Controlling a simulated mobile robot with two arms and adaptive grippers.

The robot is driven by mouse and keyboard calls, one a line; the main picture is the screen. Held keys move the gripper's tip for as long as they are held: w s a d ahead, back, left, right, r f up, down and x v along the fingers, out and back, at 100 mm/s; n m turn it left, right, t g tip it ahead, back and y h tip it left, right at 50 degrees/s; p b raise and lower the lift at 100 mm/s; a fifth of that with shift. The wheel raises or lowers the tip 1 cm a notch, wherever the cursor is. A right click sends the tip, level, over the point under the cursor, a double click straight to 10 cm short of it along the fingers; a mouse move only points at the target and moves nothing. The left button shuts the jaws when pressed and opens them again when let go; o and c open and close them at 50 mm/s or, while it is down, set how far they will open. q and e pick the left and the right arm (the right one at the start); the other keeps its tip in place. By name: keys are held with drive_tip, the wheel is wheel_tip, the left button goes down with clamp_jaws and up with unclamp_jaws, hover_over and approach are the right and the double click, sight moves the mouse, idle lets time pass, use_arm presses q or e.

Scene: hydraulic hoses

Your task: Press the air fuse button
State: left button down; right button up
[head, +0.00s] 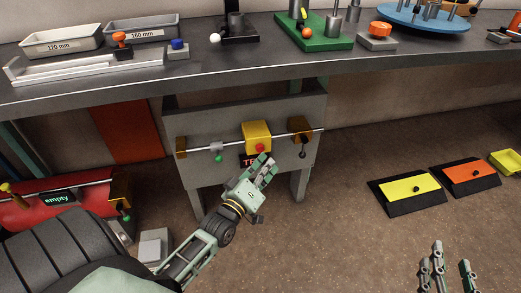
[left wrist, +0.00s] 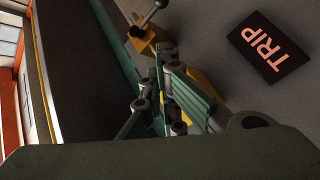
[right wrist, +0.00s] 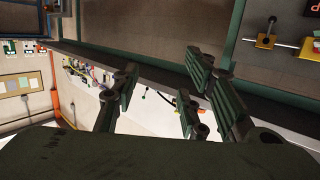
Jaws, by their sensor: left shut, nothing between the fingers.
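The air fuse is a yellow box (head: 256,131) on the pipe of the grey stand, with a red button (head: 260,148) on its front. A dark sign (head: 246,161) with red letters is partly hidden below it; it reads TRIP in the left wrist view (left wrist: 269,47). My left gripper (head: 266,163) is shut and empty, its tips just below the button in the picture; I cannot tell whether they touch it. In the left wrist view its fingers (left wrist: 170,72) hide part of a yellow body (left wrist: 205,84). My right gripper (head: 450,268) is open and empty, far to the right; it also shows in the right wrist view (right wrist: 168,85).
A brass valve (head: 300,125) with a black-knobbed lever is right of the box. A green-knobbed fitting (head: 217,149) is left. The workbench (head: 200,88) overhangs the stand. A red tank (head: 40,212) marked empty is at left. Yellow and orange pedals (head: 417,188) lie on the floor.

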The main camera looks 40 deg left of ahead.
idle(0.7)
use_arm(q)
drive_tip(key=shift+w+a, duration=0.3)
drive_tip(key=shift+a, duration=0.05)
use_arm(e)
drive_tip(key=shift+s+d+f+g, duration=0.15)
drive_tip(key=shift+f+g, duration=0.15)
drive_tip(key=shift+f, duration=0.25)
use_arm(q)
drive_tip(key=shift+w+a, duration=0.35)
drive_tip(key=shift+a, duration=0.05)
use_arm(e)
drive_tip(key=shift+r, duration=0.25)
use_arm(q)
drive_tip(key=shift+d+r, duration=0.1)
drive_tip(key=shift+s+d+p, duration=0.65)
use_arm(e)
wheel_tip(320, 180, down, 6)
drive_tip(key=s+d+g+h, duration=0.1)
drive_tip(key=s+g, duration=0.1)
drive_tip(key=g, duration=0.1)
drive_tip(key=shift+s+d+r, duration=0.2)
drive_tip(key=shift+s, duration=0.2)
